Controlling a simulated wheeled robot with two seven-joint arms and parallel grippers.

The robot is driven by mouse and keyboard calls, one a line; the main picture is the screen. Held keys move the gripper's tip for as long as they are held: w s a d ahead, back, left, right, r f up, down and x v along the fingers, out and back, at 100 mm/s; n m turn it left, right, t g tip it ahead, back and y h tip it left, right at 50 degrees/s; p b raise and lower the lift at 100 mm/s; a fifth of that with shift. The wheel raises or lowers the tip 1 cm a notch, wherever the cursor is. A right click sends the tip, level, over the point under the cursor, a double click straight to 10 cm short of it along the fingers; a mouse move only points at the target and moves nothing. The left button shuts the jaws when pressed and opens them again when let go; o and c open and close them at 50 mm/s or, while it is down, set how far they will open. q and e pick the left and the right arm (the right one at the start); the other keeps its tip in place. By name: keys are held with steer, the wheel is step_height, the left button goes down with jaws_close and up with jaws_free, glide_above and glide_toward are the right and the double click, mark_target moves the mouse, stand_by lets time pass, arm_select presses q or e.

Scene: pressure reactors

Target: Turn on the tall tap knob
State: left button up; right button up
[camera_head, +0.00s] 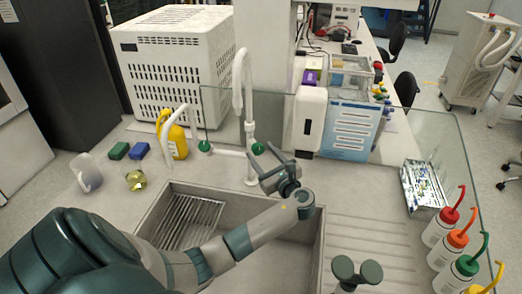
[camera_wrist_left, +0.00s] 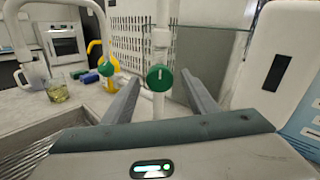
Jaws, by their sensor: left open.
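The tall white tap (camera_head: 240,88) stands behind the sink with a round green knob (camera_head: 258,148) at its base. In the left wrist view the green knob (camera_wrist_left: 159,77) faces me, with a white mark upright on it. My left gripper (camera_head: 261,153) is open just in front of this knob. In the left wrist view its two fingers (camera_wrist_left: 159,84) lie on either side of the knob, which appears between them; I cannot tell if they touch it. A shorter white tap (camera_head: 180,118) with its own green knob (camera_head: 204,146) stands to the left.
The sink (camera_head: 172,184) with a wire rack lies under my left arm. A yellow bottle (camera_head: 178,148), green and blue sponges and a mug stand left. A white dispenser (camera_head: 309,118) is close on the right of the tall tap. Several wash bottles (camera_head: 440,228) stand far right.

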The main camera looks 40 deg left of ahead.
arm_select(q)
steer(key=shift+w+a, duration=0.15)
steer(key=shift+a, duration=0.3)
steer(key=c, duration=1.1)
